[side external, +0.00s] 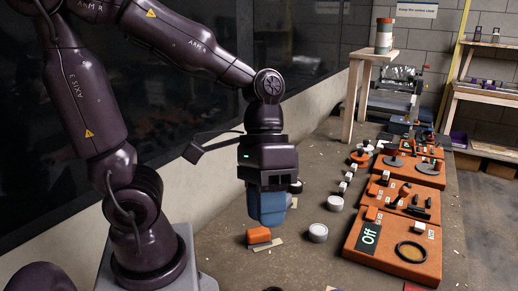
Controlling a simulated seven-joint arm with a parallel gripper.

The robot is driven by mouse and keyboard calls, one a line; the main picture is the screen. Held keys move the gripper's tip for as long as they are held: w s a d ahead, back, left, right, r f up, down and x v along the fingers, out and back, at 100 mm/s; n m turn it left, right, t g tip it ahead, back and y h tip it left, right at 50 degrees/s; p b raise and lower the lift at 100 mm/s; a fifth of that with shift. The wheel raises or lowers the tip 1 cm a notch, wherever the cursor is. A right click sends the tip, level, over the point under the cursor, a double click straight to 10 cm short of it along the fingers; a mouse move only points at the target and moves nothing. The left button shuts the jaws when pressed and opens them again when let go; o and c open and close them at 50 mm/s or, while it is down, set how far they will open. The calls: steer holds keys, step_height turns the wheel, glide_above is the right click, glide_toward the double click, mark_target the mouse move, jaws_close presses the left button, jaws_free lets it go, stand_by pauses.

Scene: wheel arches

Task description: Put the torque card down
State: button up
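My gripper (268,207) hangs above the grey-brown bench (285,272), with a blue, block-like shape at its lower end. I cannot tell whether this blue shape is its fingers or a thing held in them, and no finger gap shows. A dark green card marked "Off" (369,238) rests on the front of the nearest orange board (389,262), to the right of my gripper. No card is clearly labelled as the torque card, so I cannot tell which thing it is. A small orange block (258,236) lies on the bench just below my gripper.
Pale round cans (318,232) and (335,203) stand between my gripper and the boards. A black ring (410,251) lies on the nearest board. More orange boards with dark parts run backward. A wooden stand (364,97) rises behind. The front bench is mostly clear.

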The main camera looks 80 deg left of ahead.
steer(key=a+r+m+t+y, duration=0.1)
steer(key=a+r+t+y, duration=0.3)
steer(key=a+r+t, duration=0.2)
steer(key=shift+w+a+r+m+t+y, duration=0.25)
steer(key=shift+w+a+m+t+y, duration=0.05)
steer(key=shift+w+a, duration=0.1)
stand_by(0.7)
